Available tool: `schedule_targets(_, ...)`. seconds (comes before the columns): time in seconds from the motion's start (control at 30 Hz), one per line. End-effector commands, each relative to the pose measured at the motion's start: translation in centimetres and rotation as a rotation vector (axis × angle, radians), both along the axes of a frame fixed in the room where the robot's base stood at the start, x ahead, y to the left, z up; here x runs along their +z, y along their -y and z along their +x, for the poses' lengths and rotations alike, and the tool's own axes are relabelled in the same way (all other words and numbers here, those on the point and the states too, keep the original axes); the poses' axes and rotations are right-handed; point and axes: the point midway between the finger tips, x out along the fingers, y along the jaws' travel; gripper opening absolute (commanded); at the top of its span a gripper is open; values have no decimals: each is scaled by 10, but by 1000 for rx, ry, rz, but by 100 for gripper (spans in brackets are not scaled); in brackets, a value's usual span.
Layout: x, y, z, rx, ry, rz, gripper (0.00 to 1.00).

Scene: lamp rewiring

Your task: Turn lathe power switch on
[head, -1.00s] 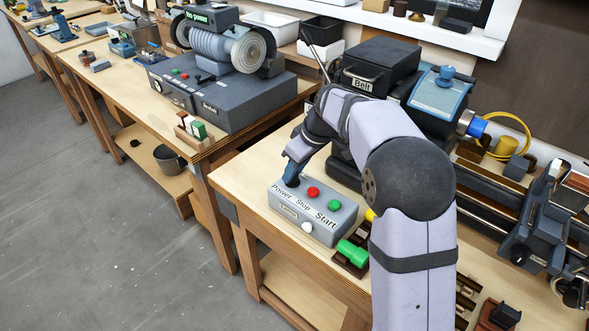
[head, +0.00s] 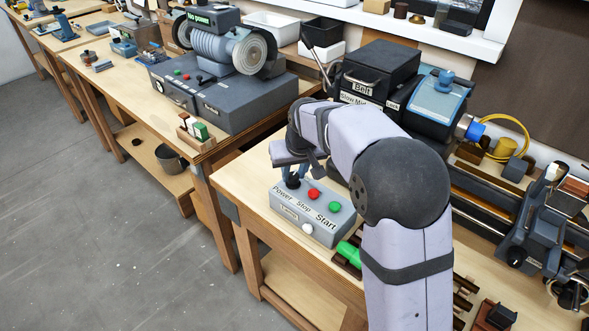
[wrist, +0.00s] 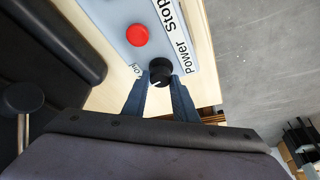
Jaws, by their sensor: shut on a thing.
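The grey control box (head: 318,228) sits near the front left corner of the lathe bench, with labels Power, Stop and Start. In the wrist view, the round black power knob (wrist: 160,68) has a pale pointer mark, and a partly visible "On" label is beside it. My gripper (wrist: 161,77) is shut on the knob, one finger on each side.
A white knob (head: 307,229) is on the box front. A green part (head: 349,252) lies close to the box's right. The lathe headstock (head: 380,72) stands behind my arm. Open floor lies left of the bench.

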Motion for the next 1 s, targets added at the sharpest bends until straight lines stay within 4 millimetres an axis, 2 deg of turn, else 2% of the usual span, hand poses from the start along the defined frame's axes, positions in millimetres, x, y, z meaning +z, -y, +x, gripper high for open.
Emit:
schedule_targets(0.7,0,-6,2,-672,3,0,3)
schedule_targets(1.0,1,-7,3,-884,2,2,3)
